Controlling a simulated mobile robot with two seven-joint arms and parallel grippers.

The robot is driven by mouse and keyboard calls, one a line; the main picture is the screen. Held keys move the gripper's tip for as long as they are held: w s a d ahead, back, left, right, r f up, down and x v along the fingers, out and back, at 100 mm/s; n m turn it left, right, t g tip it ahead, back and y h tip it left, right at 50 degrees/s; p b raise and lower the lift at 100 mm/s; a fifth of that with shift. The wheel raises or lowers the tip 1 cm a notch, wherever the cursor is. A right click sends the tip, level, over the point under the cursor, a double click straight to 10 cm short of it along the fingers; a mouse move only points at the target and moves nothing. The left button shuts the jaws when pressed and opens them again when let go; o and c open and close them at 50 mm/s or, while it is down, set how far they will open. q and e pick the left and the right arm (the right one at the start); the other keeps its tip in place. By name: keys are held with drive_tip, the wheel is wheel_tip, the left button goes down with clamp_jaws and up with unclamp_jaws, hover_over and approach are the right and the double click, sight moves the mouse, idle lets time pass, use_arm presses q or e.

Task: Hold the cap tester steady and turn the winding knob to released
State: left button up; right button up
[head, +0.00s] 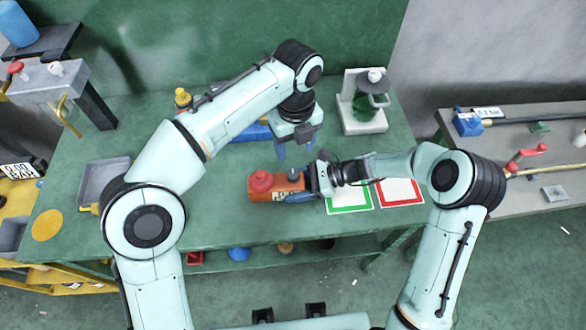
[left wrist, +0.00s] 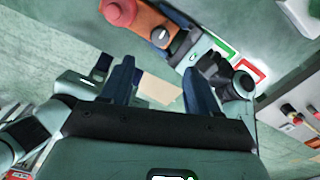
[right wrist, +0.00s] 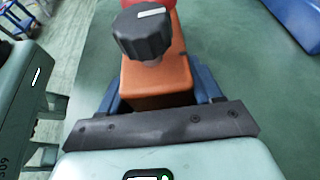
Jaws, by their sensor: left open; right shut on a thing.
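The cap tester is an orange block (head: 275,194) with a red knob-like top (head: 261,181); it lies near the front middle of the green bench. My right gripper (right wrist: 158,92) is shut on its right end. In the right wrist view the black ribbed winding knob (right wrist: 143,34) stands on the orange body, its white mark pointing right. The knob also shows small in the left wrist view (left wrist: 160,36). My left gripper (head: 295,150) is open and empty, above and behind the tester's right part, apart from it. Its blue fingers (left wrist: 155,78) show in the left wrist view.
A green-framed card (head: 349,198) and a red-framed card (head: 400,192) lie right of the tester, partly under my right arm. A white stand with a green jar (head: 366,108) is at the back right. A grey tray (head: 100,178) and yellow disc (head: 47,225) are at left.

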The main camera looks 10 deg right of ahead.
sight(293, 173)
use_arm(q)
drive_tip(key=f+m, duration=0.2)
drive_tip(key=f, duration=0.1)
drive_tip(key=f+m, duration=0.2)
drive_tip(key=f, duration=0.2)
drive_tip(key=f+m, duration=0.2)
drive_tip(key=f, duration=0.2)
drive_tip(key=shift+w+a+f+m, duration=0.1)
drive_tip(key=shift+w+a+m, duration=0.1)
drive_tip(key=shift+m, duration=0.1)
drive_tip(key=c, duration=1.1)
